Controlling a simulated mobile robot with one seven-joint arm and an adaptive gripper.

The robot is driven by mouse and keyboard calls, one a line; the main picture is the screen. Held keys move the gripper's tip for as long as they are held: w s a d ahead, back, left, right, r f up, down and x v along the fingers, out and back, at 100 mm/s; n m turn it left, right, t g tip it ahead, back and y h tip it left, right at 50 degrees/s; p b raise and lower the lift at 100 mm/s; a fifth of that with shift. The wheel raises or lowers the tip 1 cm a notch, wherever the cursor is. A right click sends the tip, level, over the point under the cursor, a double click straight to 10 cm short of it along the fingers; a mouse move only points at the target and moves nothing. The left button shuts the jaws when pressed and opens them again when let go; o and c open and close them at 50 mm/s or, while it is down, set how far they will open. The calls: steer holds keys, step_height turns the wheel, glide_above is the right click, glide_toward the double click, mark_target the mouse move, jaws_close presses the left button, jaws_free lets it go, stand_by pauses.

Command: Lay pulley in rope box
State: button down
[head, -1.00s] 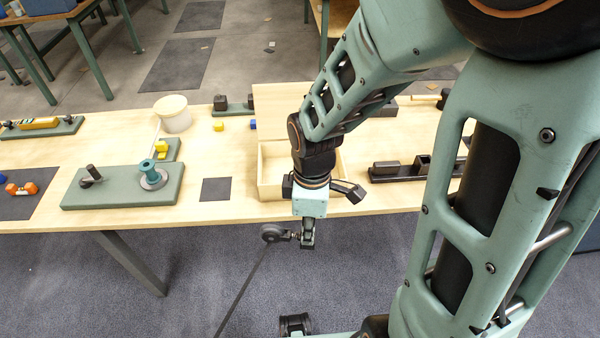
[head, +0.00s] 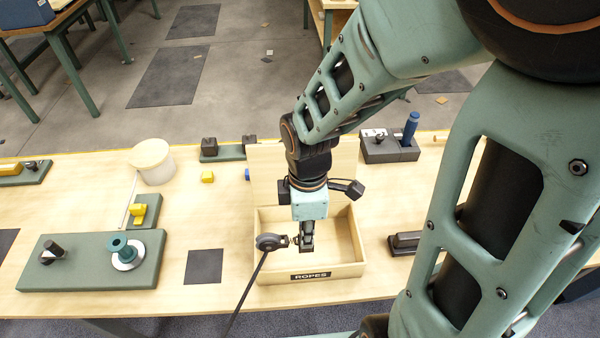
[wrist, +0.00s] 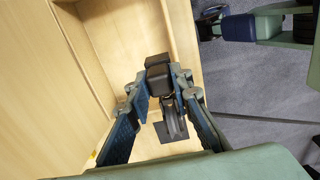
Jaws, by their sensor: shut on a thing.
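The pulley (head: 270,242) is a dark round wheel with a long dark strap hanging from it down towards the front. My gripper (head: 307,240) is shut on its fitting, and the wheel sticks out to the left. The rope box (head: 311,277) is a shallow open wooden box labelled ROPES, with its lid (head: 270,165) raised at the back. My gripper hangs over the box, and the wheel is near its left wall. In the wrist view the pulley (wrist: 172,118) is partly hidden between the fingers of my gripper (wrist: 160,78), with the box (wrist: 128,40) beyond.
A dark mat (head: 204,266) lies left of the box. A green board with a teal spool (head: 122,249) is farther left. A white bucket (head: 152,162) stands behind. A dark block with a blue-handled tool (head: 411,128) is at the back right. A dark holder (head: 405,243) sits right of the box.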

steer(key=shift+w+d+f, duration=0.1)
steer(key=shift+w+f, duration=0.05)
steer(key=shift+w, duration=0.2)
steer(key=w+d+f+b, duration=0.4)
steer(key=f, duration=0.1)
steer(key=w+d+f+b, duration=0.4)
steer(key=w+d, duration=0.1)
steer(key=shift+w+d+f+b, duration=0.2)
steer(key=shift+d+f+b, duration=0.1)
steer(key=shift+f+b, duration=0.05)
step_height(320, 180, down, 3)
steer(key=b, duration=0.2)
steer(key=shift+b, duration=0.35)
steer(key=shift+f, duration=0.15)
steer(key=c, duration=1.7)
jaws_free()
steer(key=shift+c, duration=0.2)
